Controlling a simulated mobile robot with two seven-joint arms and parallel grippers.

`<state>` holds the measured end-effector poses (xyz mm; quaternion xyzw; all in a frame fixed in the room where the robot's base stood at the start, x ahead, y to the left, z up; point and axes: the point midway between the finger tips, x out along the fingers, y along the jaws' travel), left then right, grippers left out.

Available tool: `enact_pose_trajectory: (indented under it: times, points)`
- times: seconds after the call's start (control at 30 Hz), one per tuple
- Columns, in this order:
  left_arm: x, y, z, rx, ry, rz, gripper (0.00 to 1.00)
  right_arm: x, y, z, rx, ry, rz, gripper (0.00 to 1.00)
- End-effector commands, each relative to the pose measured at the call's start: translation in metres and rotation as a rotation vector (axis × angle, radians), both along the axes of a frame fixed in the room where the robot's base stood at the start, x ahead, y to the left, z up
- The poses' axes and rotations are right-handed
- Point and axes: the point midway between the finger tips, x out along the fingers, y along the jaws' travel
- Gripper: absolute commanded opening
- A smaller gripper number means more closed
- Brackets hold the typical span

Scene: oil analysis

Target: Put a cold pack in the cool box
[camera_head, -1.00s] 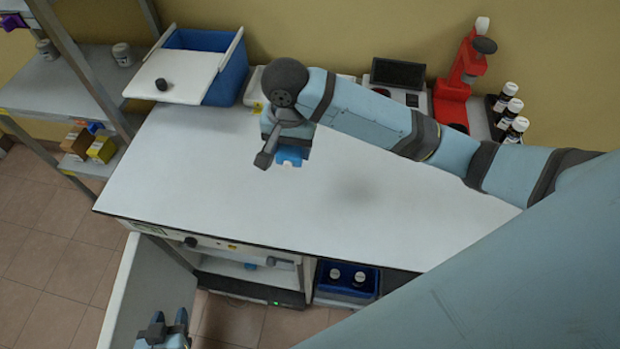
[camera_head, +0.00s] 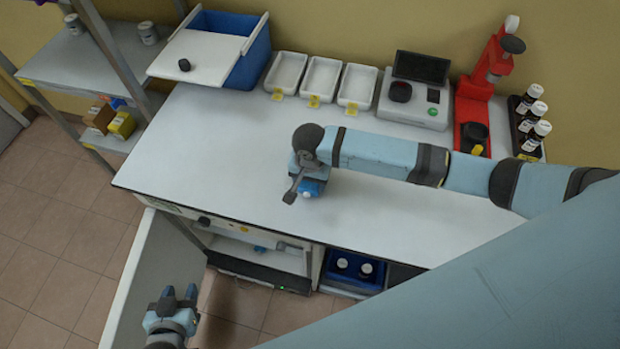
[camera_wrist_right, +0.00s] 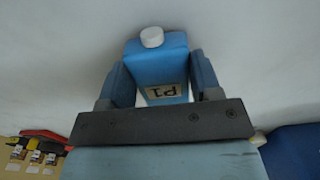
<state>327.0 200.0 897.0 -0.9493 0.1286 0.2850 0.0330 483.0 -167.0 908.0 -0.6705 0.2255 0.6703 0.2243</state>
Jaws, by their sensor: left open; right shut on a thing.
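A blue cold pack (camera_wrist_right: 158,70) with a white cap and a label reading P1 is between the fingers of my right gripper (camera_wrist_right: 155,85) in the right wrist view. In the head view my right gripper (camera_head: 308,187) is shut on the pack, over the middle of the white bench; the arm hides part of it. The blue cool box (camera_head: 247,68) stands at the back left of the bench, with its white lid (camera_head: 196,57) slid partly off to the left. My left gripper (camera_head: 178,302) is open and empty, low at the front left, beside an open door.
Three white trays (camera_head: 322,78) line the back of the bench (camera_head: 215,145). An instrument (camera_head: 415,95), a red device (camera_head: 480,95) and several bottles (camera_head: 533,112) stand to the right. A blue bin (camera_head: 352,268) with bottles sits below. The bench's left half is clear.

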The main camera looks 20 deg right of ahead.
Motion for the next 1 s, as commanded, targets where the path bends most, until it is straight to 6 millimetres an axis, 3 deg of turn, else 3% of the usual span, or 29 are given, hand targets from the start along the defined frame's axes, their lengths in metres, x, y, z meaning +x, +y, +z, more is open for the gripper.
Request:
enact_pose_trajectory:
  times: [0.4, 0.43, 0.53, 0.87, 1.0]
  points:
    - [0.000, 0.000, 0.002, 0.001, 0.000, 0.001, 0.43, 0.000, 0.001, -0.006, 0.002, 0.000, 0.000, 0.26]
    - [0.000, 0.000, 0.001, 0.001, 0.000, 0.001, 0.43, 0.000, 0.001, -0.006, 0.002, -0.001, 0.000, 0.63]
    - [0.000, 0.000, 0.001, 0.001, 0.000, 0.001, 0.43, 0.000, 0.000, -0.006, 0.001, -0.001, 0.001, 0.84]
    - [0.000, 0.000, -0.001, 0.000, 0.000, 0.001, 0.43, 0.000, 0.000, -0.003, 0.000, -0.003, 0.002, 0.84]
    - [0.000, 0.000, -0.001, -0.001, 0.000, 0.001, 0.43, 0.001, 0.001, 0.015, 0.003, -0.003, 0.002, 0.84]
